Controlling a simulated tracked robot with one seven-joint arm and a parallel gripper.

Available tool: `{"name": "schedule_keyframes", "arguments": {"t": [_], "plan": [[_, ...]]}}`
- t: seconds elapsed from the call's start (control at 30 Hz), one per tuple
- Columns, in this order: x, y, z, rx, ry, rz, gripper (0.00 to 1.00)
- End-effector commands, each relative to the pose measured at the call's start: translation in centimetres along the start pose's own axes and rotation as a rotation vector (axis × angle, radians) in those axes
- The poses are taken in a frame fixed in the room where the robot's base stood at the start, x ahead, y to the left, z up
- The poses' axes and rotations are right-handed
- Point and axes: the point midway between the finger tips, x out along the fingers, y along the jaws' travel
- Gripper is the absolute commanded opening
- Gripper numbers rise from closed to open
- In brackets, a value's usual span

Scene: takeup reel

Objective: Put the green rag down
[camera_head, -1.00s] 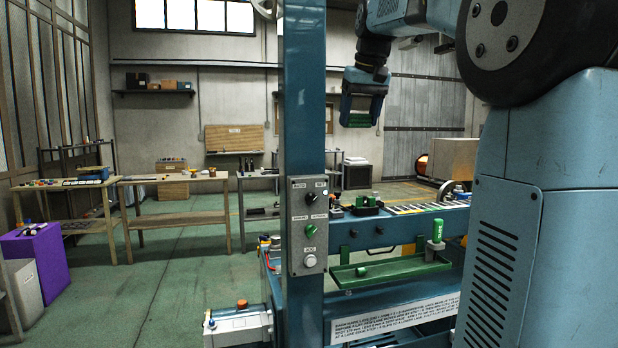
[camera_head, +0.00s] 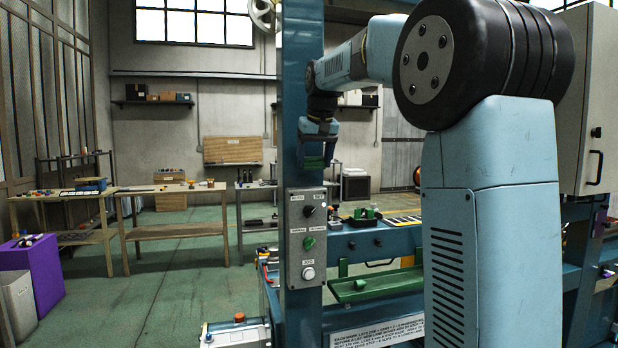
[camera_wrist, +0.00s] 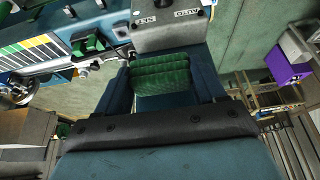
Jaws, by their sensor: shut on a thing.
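The fingertips are partly hidden in the wrist view.
The blue post carries a grey control box (camera_head: 307,236) with knobs. A green tray (camera_head: 375,284) sits on the machine's front. Wooden tables (camera_head: 172,193) and a purple bin (camera_head: 32,268) stand at the left. The green floor between them is clear.

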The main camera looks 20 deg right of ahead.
Motion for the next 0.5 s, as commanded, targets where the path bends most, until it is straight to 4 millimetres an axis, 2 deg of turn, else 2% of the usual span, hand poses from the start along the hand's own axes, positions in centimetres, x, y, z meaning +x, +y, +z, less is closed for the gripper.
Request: {"name": "schedule_keyframes", "arguments": {"t": [0.23, 0.4, 0.5], "plan": [[2.6, -1.2, -0.4, -0.003, -0.003, 0.000, 0.41], [4.7, -1.1, 0.6, -0.001, -0.002, 0.000, 0.41], [5.2, -1.1, 0.8, -0.001, -0.001, 0.000, 0.41]]}}
